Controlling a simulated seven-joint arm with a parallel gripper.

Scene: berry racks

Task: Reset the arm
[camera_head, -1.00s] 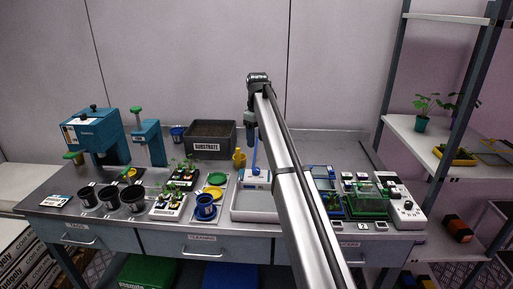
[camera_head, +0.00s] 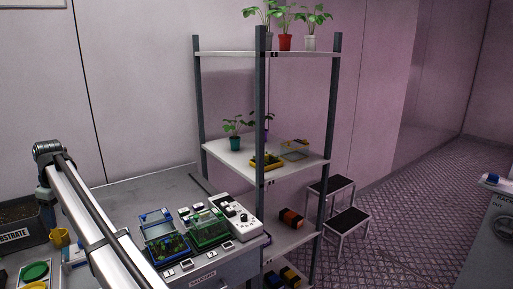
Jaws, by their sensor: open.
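My arm reaches up from the bottom left of the head view, its silver link running up to a dark joint.
A shelf rack (camera_head: 262,172) with potted plants stands to the right. A step stool (camera_head: 343,222) is beyond it, on open floor.

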